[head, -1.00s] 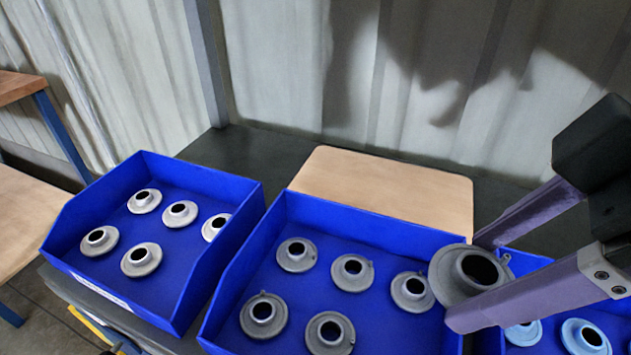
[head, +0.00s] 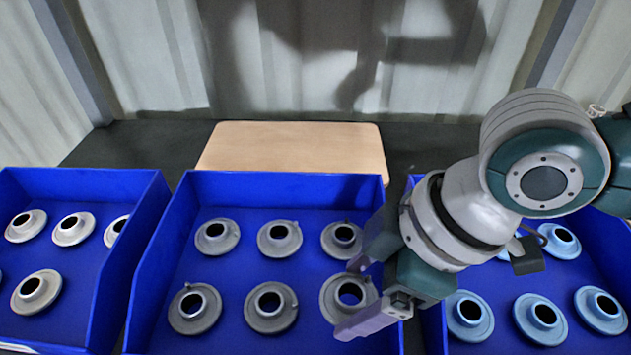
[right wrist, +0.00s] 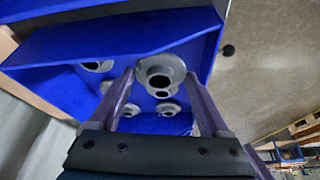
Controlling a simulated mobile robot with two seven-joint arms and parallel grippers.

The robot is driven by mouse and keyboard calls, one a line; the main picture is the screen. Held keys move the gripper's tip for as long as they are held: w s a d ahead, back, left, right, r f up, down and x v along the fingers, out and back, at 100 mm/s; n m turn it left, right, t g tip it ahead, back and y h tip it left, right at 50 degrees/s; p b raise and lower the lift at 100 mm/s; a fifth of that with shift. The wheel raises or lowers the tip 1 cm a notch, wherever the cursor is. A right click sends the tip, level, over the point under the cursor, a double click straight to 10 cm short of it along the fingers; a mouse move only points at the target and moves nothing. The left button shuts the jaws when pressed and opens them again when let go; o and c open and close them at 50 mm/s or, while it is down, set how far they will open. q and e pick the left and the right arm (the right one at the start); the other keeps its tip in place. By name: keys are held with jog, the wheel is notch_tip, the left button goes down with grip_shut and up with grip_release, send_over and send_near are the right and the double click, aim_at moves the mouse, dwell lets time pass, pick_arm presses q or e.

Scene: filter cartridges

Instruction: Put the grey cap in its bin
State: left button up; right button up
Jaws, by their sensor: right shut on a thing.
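My right gripper (head: 351,297) is shut on a grey cap (head: 331,297), a flanged disc with a raised hollow neck. The cap is over the front right part of the middle blue bin (head: 160,225); whether it touches the bin floor cannot be told. In the right wrist view the same cap (right wrist: 160,62) sits between the two fingers, with other caps beyond it. Several grey caps with small tabs, such as this one (head: 279,239), lie in the middle bin. My left gripper is not in view.
A left blue bin (head: 105,176) holds several grey caps (head: 36,291). A right blue bin (head: 432,335) holds several light blue caps (head: 540,317). A tan board (head: 290,150) lies behind the middle bin, before a corrugated wall (head: 330,60).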

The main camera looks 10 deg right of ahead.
aim_at(365, 302)
jog(key=shift+f+b, duration=0.5)
jog(key=shift+f, duration=1.45)
jog(key=shift+f, duration=0.2)
jog(key=o, duration=1.2)
jog(key=shift+c, duration=0.2)
